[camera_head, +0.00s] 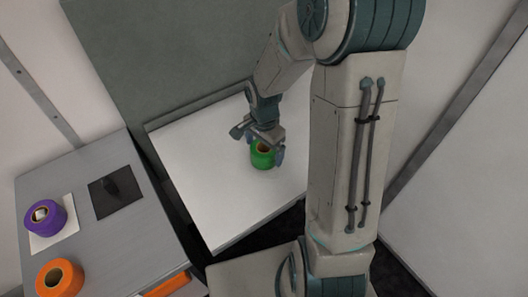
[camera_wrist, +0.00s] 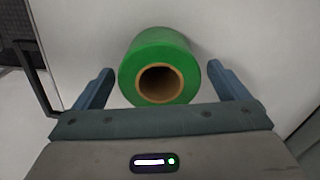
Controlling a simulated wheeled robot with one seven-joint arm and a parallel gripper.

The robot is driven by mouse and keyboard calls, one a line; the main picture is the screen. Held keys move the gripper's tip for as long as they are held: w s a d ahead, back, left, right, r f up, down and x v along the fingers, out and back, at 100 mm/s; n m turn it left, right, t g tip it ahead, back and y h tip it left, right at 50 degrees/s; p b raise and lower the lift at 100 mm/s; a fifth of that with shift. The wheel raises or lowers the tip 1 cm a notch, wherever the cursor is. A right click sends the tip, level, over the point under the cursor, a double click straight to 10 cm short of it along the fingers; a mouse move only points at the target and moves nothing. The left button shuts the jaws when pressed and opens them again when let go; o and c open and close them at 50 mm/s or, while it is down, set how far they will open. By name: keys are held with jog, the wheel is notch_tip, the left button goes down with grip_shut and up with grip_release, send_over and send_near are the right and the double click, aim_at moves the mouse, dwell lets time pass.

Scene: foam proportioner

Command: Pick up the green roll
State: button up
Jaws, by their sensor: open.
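The green roll (camera_head: 262,156) rests on the white tabletop in the head view, with its brown core hole facing up. In the wrist view the green roll (camera_wrist: 160,67) lies between the two fingers, with a small gap on each side. My gripper (camera_head: 258,140) is over the roll at the end of my arm, and it also shows in the wrist view (camera_wrist: 160,85). It is open and holds nothing. Part of the roll is hidden behind a finger in the head view.
The white table (camera_head: 205,195) is otherwise bare around the roll. A grey cabinet (camera_head: 125,240) to the left carries a purple roll (camera_head: 50,222) on a white sheet, an orange roll (camera_head: 62,283) and a dark square (camera_head: 113,191). A wall panel (camera_head: 160,50) rises behind the table.

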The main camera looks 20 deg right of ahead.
jog(key=shift+f, duration=0.55)
jog(key=c, duration=1.1)
jog(key=shift+r, duration=0.1)
